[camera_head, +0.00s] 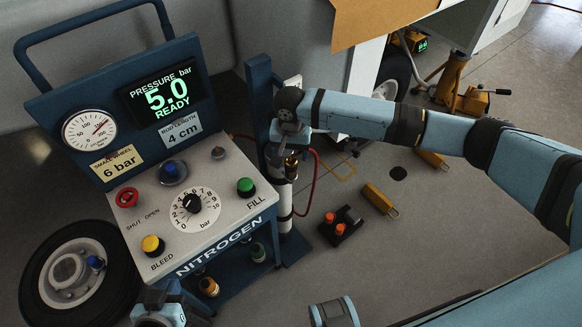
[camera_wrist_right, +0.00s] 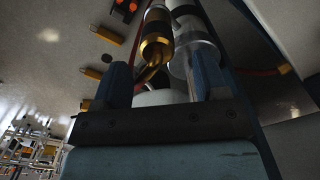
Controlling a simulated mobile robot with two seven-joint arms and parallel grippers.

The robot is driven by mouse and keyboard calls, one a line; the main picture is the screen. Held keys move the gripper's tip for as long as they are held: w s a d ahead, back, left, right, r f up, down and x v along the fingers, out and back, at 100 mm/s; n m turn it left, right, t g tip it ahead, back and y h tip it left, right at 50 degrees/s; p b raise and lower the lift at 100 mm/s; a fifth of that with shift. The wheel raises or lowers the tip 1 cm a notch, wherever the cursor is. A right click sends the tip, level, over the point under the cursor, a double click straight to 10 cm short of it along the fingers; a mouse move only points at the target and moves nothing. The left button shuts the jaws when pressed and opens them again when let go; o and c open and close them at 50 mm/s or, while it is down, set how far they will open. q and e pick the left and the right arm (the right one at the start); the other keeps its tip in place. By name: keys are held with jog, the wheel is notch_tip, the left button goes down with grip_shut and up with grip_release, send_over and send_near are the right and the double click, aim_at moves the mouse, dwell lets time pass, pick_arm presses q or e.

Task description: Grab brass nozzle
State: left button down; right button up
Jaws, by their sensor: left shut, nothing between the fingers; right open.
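The brass nozzle (camera_wrist_right: 156,32) shows gold in the right wrist view, beside a silver cylinder (camera_wrist_right: 195,55). In the head view the nozzle (camera_head: 291,161) is small and partly hidden by my right gripper (camera_head: 286,150). My right gripper is open, and its two blue fingers show in the wrist view (camera_wrist_right: 165,78). The nozzle's near end appears between the fingers' lines, toward the left finger; I cannot tell whether they touch. My left gripper (camera_head: 160,303) is shut and empty at the bottom left, in front of the nitrogen cart.
The blue nitrogen cart (camera_head: 235,226) with its control panel stands left of my right gripper. Its upright post (camera_head: 259,90) and a red hose (camera_head: 313,185) are close to the nozzle. A wheel (camera_head: 77,275) is at the lower left. Orange-knobbed block (camera_head: 340,226) and yellow tags (camera_head: 380,199) lie on the floor.

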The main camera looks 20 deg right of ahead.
aim_at(291, 160)
jog(key=f, duration=0.3)
jog(key=f+b, duration=0.1)
jog(key=f, duration=0.1)
jog(key=shift+s+f, duration=0.1)
jog(key=shift+s, duration=0.25)
jog(key=shift+c, duration=0.3)
jog(key=c, duration=1)
